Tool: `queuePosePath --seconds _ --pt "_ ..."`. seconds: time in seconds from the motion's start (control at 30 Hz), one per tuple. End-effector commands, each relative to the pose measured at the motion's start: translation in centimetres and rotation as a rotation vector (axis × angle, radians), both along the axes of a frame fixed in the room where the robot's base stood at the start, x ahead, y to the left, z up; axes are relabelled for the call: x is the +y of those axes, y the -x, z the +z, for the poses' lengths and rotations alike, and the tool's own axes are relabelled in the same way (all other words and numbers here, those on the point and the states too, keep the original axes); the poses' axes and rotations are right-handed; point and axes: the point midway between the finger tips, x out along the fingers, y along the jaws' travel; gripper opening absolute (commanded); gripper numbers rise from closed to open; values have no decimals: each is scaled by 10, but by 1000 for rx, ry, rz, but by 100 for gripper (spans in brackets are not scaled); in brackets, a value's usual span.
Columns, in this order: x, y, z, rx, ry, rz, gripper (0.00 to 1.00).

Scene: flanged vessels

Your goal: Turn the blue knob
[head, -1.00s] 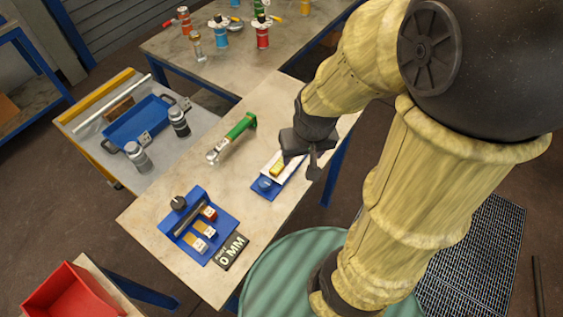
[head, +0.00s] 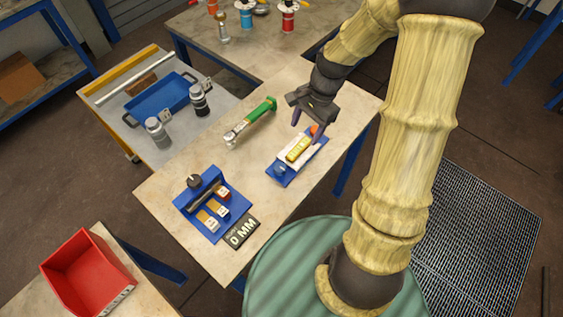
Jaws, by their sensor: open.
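A small blue knob (head: 280,171) sits at the near-left end of a blue base plate (head: 287,180) on the middle table. On the same plate are a white block with a yellow piece (head: 299,149) and an orange-red part (head: 314,129) at the far end. My gripper (head: 308,131) is open, pointing down over the far end of the plate, apart from the blue knob. One finger overlaps the orange-red part in the picture; I cannot tell if they touch.
A green-handled tool (head: 251,121) lies left of the plate. A blue fixture with a dark knob (head: 194,181) and a "0 MM" sign (head: 241,231) are at the near end. A grey cart (head: 211,120) stands left, a red bin (head: 87,271) lower left.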

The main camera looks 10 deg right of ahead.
Motion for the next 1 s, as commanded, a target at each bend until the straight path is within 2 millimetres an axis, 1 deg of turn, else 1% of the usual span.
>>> queuePosePath --seconds 0.03,0.1,0.23,0.53,0.67,0.77,1.0 --pt "-1 -8 -6 38 -33 -76 60" --pt "1 -15 -11 81 -66 -163 60" --pt "2 -23 -14 123 -97 -246 60" --pt "3 -23 -14 126 -98 -253 60" --pt "4 -22 -18 127 -97 -251 60" --pt "8 -21 -26 129 -97 -250 60" --pt "21 -16 -59 130 -98 -249 60"
